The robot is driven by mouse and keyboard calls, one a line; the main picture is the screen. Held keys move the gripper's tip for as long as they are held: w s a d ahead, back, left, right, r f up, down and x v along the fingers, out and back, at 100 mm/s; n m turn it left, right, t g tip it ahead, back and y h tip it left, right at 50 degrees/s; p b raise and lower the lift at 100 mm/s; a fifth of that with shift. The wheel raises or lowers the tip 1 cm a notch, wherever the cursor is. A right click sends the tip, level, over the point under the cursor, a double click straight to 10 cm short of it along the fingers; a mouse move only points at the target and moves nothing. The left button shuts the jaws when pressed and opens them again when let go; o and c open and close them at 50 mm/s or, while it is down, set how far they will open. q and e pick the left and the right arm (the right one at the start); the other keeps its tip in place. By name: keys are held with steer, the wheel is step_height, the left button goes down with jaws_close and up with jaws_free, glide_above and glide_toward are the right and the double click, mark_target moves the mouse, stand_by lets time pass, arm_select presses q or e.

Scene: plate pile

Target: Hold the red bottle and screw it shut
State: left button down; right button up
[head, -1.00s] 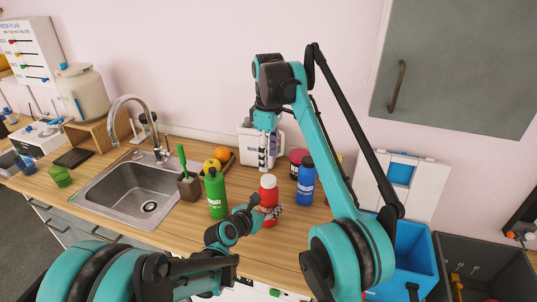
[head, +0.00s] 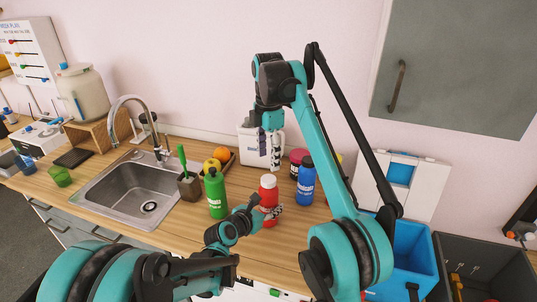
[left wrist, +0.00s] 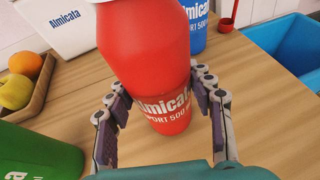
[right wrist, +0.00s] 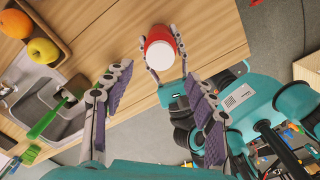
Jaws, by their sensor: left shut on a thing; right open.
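The red bottle (head: 268,191) stands upright on the wooden counter with a white cap (head: 268,181) on top; I cannot tell how tight the cap is. My left gripper (head: 267,213) is shut on the bottle's lower body. In the left wrist view the red bottle (left wrist: 145,60) sits between its two fingers (left wrist: 163,105), and the cap is mostly cut off. My right gripper (head: 270,152) is open and empty, above the bottle and pointing down. In the right wrist view its fingers (right wrist: 160,88) are spread, with the white cap (right wrist: 162,66) beyond them.
A green bottle (head: 215,195) stands left of the red bottle, and a blue bottle (head: 306,182) close on its right. A fruit tray (head: 231,166), a white container (head: 248,140) and a dark red jar (head: 297,157) are behind. The sink (head: 125,192) is farther left.

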mark_target(268, 179)
steer(key=shift+f, duration=3.8)
